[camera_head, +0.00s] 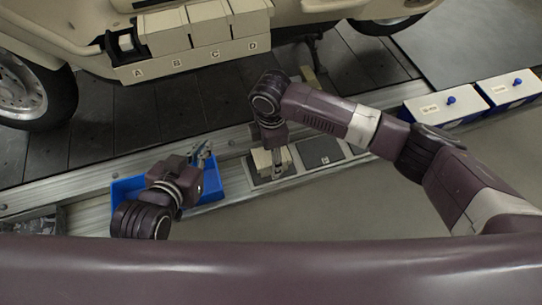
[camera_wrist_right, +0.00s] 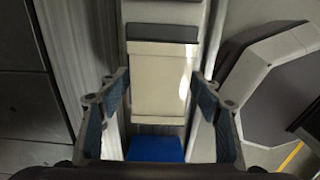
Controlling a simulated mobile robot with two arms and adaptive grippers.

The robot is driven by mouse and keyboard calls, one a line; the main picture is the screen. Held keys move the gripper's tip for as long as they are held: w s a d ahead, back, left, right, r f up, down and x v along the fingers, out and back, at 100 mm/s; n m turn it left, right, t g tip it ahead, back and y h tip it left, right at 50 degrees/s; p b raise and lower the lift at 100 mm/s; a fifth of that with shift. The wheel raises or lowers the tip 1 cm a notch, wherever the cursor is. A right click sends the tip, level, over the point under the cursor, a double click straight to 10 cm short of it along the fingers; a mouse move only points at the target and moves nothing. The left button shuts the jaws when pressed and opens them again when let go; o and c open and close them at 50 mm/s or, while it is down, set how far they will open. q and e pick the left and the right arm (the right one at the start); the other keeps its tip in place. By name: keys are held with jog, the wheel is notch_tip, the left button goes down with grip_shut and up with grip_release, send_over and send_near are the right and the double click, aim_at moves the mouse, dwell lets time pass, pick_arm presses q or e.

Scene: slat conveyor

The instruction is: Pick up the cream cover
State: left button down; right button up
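The cream cover (camera_head: 262,161) is a pale block on a dark pad of the ledge beside the conveyor. My right gripper (camera_head: 277,163) is down at it, its fingers partly overlapping it in the head view. In the right wrist view the cover (camera_wrist_right: 159,82) lies between and ahead of the fingertips of my right gripper (camera_wrist_right: 160,100), which are spread wider than it with gaps on both sides. My left gripper (camera_head: 203,151) is over the blue bin (camera_head: 212,180), its fingers apart and nothing visible in them.
An empty dark pad (camera_head: 320,152) lies right of the cover. The front floor is clear.

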jog(key=c, duration=0.9)
jog(key=shift+r, duration=0.2)
